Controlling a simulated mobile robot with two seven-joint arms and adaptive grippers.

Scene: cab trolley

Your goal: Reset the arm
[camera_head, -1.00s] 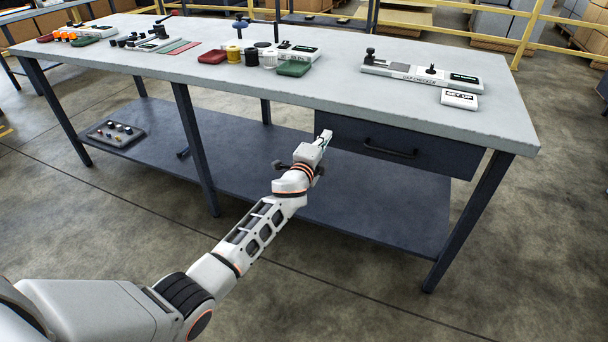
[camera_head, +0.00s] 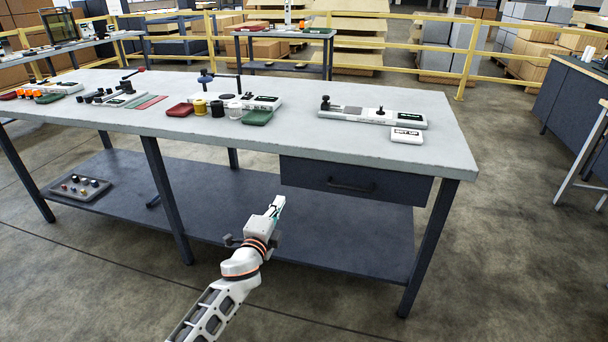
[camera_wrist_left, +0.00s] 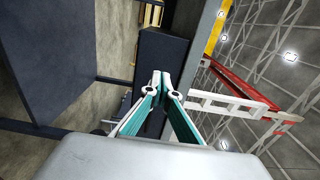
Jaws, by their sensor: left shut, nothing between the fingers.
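My left gripper (camera_head: 277,204) is in front of the workbench in the head view, below the tabletop (camera_head: 300,146) and to the left of the closed drawer (camera_head: 352,182). Its fingers are shut and hold nothing. In the left wrist view the two teal-edged fingers (camera_wrist_left: 160,78) meet at their tips. The gripper appears apart from the bench, though the exact gap is hard to judge. My right gripper is in neither view.
The tabletop carries a checker unit (camera_head: 372,116), a small "SET UP" box (camera_head: 407,136), a yellow spool (camera_head: 200,107), red and green cases and other parts. A tray (camera_head: 80,187) lies on the lower shelf (camera_head: 345,222). Floor in front is open. Another bench (camera_head: 575,100) stands at right.

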